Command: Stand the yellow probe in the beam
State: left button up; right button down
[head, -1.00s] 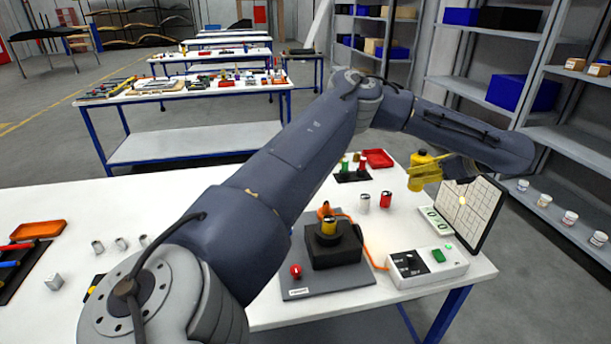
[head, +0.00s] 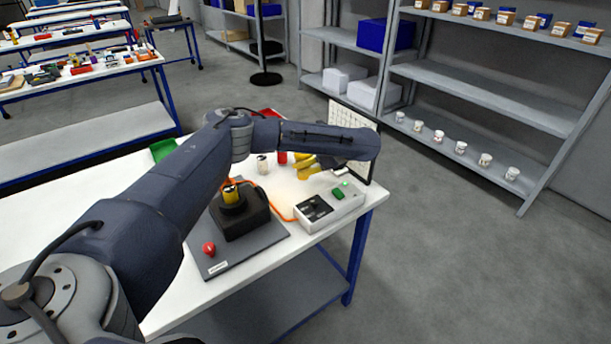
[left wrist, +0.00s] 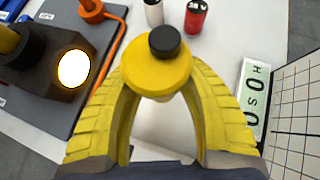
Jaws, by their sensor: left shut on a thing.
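The yellow probe (left wrist: 152,76), a round yellow body with a black cap, is between the yellow fingers of my left gripper (left wrist: 160,88) in the left wrist view. The gripper is shut on it. In the head view my left gripper (head: 306,166) is over the right part of the table, partly hidden by my forearm, and probe and fingers are hard to tell apart. The black lamp box (head: 240,215) stands on a grey base; its lit round lens (left wrist: 73,69) shows left of the probe. The gridded screen (left wrist: 297,105) is on the right. My right gripper is not in view.
A white control box (head: 330,207) with a green button sits at the table's right edge. A white cylinder (left wrist: 154,12) and a red one (left wrist: 195,17) stand just beyond the probe. An orange cable (left wrist: 118,45) crosses the table.

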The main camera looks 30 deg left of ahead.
pick_arm(q)
jog(key=shift+f, duration=2.4)
jog(key=shift+f, duration=0.15)
jog(key=o, duration=1.3)
jog(key=shift+d+r, duration=0.25)
jog(key=shift+r, duration=0.1)
jog(key=v, duration=1.1)
jog(key=shift+d+r, duration=0.1)
jog(key=shift+d, duration=0.1)
